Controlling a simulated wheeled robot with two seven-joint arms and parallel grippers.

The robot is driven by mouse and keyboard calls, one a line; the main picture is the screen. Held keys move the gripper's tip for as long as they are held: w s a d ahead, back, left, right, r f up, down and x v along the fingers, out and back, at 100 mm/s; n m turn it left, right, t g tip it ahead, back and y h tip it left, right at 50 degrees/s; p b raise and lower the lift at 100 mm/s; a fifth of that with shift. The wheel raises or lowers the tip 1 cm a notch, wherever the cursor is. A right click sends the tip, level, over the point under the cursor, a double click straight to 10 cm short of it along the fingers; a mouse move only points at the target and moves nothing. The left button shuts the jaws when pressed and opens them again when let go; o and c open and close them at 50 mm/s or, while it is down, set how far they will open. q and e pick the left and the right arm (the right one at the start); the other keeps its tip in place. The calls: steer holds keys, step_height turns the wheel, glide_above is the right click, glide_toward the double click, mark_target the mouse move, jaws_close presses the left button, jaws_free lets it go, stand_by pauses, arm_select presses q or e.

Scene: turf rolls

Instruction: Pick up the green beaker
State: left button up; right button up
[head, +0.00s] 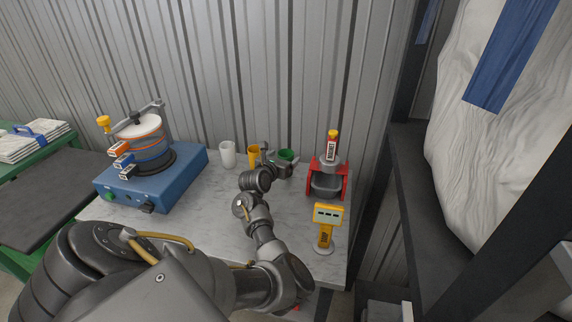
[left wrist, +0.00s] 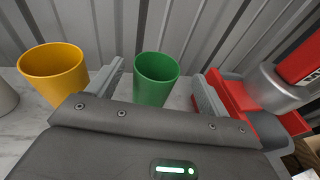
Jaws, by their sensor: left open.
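The green beaker (head: 287,155) stands on the marble-look table near the back wall, in front of my left gripper (head: 279,161). In the left wrist view the green beaker (left wrist: 155,80) is upright with its open mouth up. It shows between the two spread fingers of my left gripper (left wrist: 159,86), with gaps on both sides. The gripper is open and holds nothing. Its palm hides the beaker's base. My right gripper is not in view.
A yellow beaker (head: 253,153) and a white beaker (head: 228,154) stand left of the green one. A red stand (head: 312,178) with a metal cup is close on the right. A yellow device (head: 326,226) stands in front. A blue machine (head: 180,181) fills the table's left.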

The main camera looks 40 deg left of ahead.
mark_target(288, 150)
arm_select(q)
steer(key=shift+w+a+r, duration=0.1)
steer(key=shift+w+r, duration=0.05)
steer(key=p+x, duration=0.1)
steer(key=x, duration=0.3)
steer(key=shift+w+a, duration=0.25)
steer(key=shift+w, duration=0.1)
steer(key=c, duration=1.1)
